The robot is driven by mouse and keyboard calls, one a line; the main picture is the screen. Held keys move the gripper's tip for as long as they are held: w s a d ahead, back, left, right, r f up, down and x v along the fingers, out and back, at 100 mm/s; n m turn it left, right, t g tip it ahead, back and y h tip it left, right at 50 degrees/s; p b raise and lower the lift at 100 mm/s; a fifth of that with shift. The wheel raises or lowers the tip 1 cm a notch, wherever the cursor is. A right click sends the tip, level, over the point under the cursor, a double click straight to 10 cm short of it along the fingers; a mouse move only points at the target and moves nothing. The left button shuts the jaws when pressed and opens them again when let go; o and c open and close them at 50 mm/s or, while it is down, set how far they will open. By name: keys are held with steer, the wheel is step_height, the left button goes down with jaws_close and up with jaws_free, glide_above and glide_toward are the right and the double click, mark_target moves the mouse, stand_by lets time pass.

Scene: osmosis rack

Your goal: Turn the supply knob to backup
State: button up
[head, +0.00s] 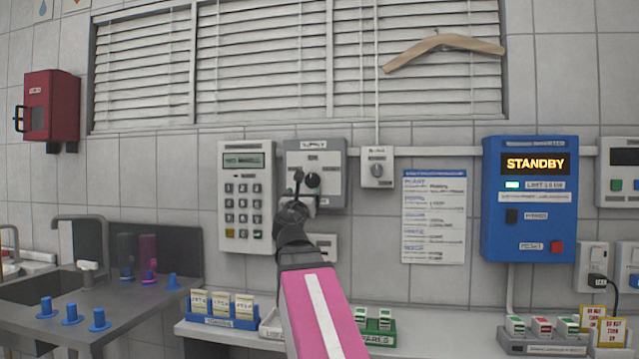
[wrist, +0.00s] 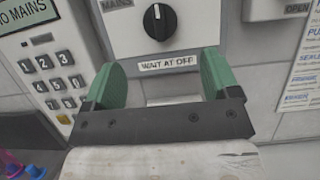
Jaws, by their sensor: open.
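The supply box (head: 334,164) is a grey panel on the tiled wall with a "SUPPLY" label at its top. Its black round knob (wrist: 160,21) has a white pointer line that stands about upright in the wrist view. "MAINS" is printed to the knob's left, and a "WAIT AT OFF" label sits below it. In the head view the knob (head: 313,180) is partly beside my gripper. My gripper (wrist: 160,75) has green finger pads, spread apart and empty, just below the knob. The backup marking is not readable.
A keypad panel (head: 246,203) is close on the left. A small switch box (head: 377,168) with a cord is on the right. A blue inverter (head: 529,220) reads "STANDBY". A counter (head: 420,344) below holds small trays.

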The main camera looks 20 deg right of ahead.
mark_target(311, 181)
steer(key=x, duration=1)
steer(key=shift+w+d, duration=0.15)
steer(key=shift+w, duration=0.15)
steer(key=c, duration=0.9)
